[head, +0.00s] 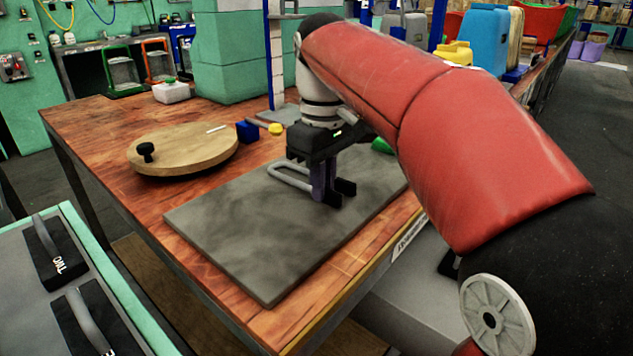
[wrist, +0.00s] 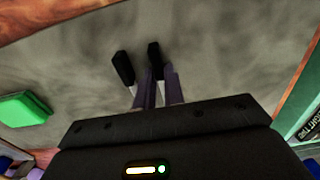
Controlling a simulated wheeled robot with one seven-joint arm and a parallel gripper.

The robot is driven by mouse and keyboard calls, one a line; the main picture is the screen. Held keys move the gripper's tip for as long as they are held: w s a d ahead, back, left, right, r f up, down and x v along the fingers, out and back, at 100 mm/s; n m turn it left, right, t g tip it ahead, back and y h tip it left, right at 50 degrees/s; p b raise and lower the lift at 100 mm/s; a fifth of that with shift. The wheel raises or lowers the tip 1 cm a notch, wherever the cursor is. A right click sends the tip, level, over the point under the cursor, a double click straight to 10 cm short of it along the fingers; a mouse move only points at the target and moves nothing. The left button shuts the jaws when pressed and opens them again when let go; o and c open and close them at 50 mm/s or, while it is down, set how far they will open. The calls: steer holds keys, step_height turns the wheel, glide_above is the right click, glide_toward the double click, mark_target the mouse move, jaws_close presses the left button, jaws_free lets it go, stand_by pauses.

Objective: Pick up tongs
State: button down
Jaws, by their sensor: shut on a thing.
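The tongs (head: 288,176) look like a grey U-shaped loop low over the dark grey mat, reaching left from my fingers. My gripper (head: 333,192) points down over the mat, with its black fingertips close together, shut on the tongs. The gripped part is hidden by the fingers. Whether the tongs touch the mat is unclear.
The mat (head: 240,235) lies on a wooden table (head: 90,125). A round wooden board (head: 185,150) with a black knob sits left of it. A green object (head: 382,146) is behind my gripper, also in the wrist view (wrist: 22,108). The mat's front is clear.

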step_height(320, 180, up, 10)
steer(key=p, duration=0.2)
stand_by(0.4)
steer(key=shift+s+d, duration=0.1)
